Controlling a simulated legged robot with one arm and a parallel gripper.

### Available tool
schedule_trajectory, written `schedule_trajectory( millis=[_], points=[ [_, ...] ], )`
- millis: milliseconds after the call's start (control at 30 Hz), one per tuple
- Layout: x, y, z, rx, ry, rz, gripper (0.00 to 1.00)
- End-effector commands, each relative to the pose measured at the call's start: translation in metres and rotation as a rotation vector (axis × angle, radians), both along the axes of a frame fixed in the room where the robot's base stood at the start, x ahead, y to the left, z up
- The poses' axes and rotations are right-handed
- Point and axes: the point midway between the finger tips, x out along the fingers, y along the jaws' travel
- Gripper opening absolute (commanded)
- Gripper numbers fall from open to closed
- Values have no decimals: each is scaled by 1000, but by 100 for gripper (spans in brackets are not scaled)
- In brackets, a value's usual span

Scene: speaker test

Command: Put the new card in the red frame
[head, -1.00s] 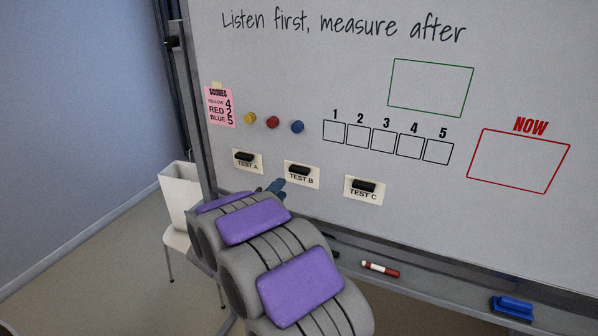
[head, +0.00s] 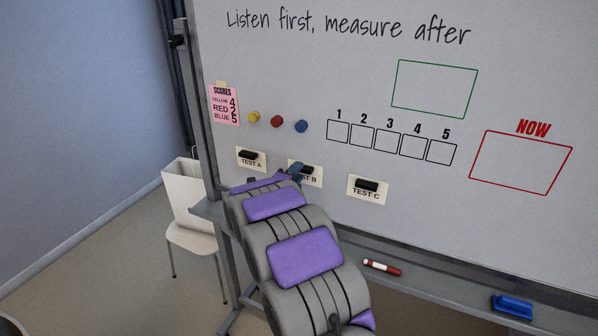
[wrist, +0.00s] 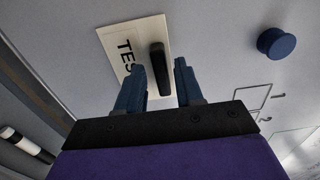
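Three white cards with black handles are on the whiteboard: TEST A (head: 259,168), TEST B (head: 315,178) and TEST C (head: 367,196). None is visibly marked new. The red frame (head: 546,194) under NOW is empty, at the right. My gripper (head: 297,172) is at the TEST B card and hides part of it. In the wrist view, my gripper (wrist: 160,88) is open, with the black handle (wrist: 158,68) of a card between and just beyond its blue fingertips. Only TES of that card's label shows. I cannot tell whether a finger touches the handle.
Yellow, red and blue magnets (head: 301,126) sit above the cards, beside a pink score note (head: 224,105). Empty numbered boxes (head: 388,142) and an empty green frame (head: 434,89) lie right. A marker (head: 382,267) and a blue eraser (head: 512,306) lie on the tray below.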

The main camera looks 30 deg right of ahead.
Motion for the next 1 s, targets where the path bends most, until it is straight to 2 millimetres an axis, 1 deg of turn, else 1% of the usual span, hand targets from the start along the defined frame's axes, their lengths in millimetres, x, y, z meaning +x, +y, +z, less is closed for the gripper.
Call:
schedule_trajectory(
  millis=[133, 533, 867, 1000],
  points=[
    [0, -3, 0, 2, 0, -2, 36],
    [0, 3, 1, -2, 0, -1, 17],
    [0, 1, 0, -1, -1, -1, 1],
    [0, 0, 0, 0, 0, -1, 0]
  ],
)
